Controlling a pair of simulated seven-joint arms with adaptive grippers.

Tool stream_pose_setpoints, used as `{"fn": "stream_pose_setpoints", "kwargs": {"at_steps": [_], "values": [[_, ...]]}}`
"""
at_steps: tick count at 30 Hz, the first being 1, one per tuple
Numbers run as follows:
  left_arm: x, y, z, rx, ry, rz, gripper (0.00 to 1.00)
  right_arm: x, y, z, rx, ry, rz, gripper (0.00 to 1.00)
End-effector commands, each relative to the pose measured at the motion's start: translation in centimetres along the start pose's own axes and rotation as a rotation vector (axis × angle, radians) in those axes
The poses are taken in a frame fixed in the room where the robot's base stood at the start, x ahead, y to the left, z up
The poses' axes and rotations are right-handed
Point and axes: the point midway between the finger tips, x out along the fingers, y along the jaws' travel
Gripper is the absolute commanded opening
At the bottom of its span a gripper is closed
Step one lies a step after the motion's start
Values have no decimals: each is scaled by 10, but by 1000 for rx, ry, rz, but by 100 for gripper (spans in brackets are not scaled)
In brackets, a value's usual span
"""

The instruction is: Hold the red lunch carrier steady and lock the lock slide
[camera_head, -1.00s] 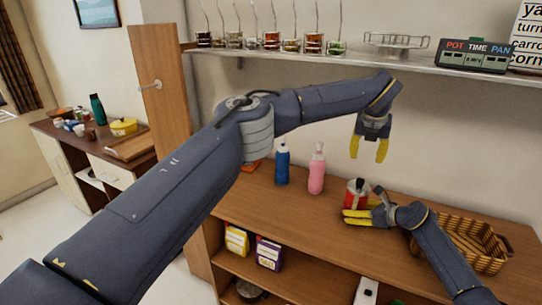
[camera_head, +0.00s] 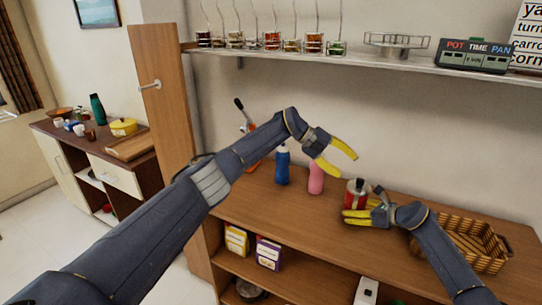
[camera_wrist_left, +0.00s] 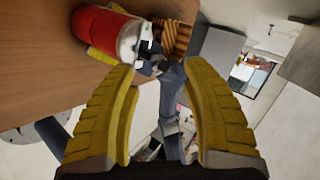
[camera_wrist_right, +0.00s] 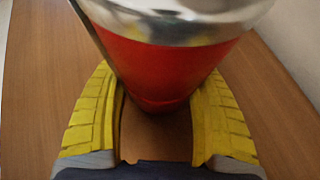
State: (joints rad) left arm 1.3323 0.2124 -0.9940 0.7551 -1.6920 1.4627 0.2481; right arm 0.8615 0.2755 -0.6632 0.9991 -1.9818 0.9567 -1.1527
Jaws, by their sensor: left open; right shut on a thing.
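The red lunch carrier (camera_head: 354,196), with a metal top, stands upright on the wooden counter. It also shows in the left wrist view (camera_wrist_left: 103,32) and fills the top of the right wrist view (camera_wrist_right: 165,75). My right gripper (camera_head: 350,216) is shut on its lower red body, one yellow finger on each side. My left gripper (camera_head: 344,160) is open and empty, above and to the left of the carrier. In the left wrist view its fingers (camera_wrist_left: 160,75) are wide apart, with the carrier beyond them. The lock slide is too small to make out.
A blue bottle (camera_head: 282,166) and a pink bottle (camera_head: 316,178) stand left of the carrier, the pink one partly behind my left gripper. A wicker basket (camera_head: 492,258) lies to the right, behind my right arm. A shelf (camera_head: 380,63) with jars runs above.

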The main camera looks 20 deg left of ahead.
Motion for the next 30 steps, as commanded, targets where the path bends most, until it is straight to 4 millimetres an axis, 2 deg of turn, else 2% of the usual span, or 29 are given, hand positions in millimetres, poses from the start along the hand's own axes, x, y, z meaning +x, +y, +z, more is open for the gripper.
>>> {"fn": "stream_pose_setpoints", "kwargs": {"at_steps": [1, 9, 30], "values": [[-7, 8, 6, -33, 3, -46, 47, 0, 0, 2, -1, -3, -1, 52], [-38, 29, 28, -144, 4, -225, 47, 0, 0, 2, -1, -3, -1, 52], [-122, 93, 75, -350, -53, -568, 47, 0, 0, 2, -1, -3, -1, 52]]}}
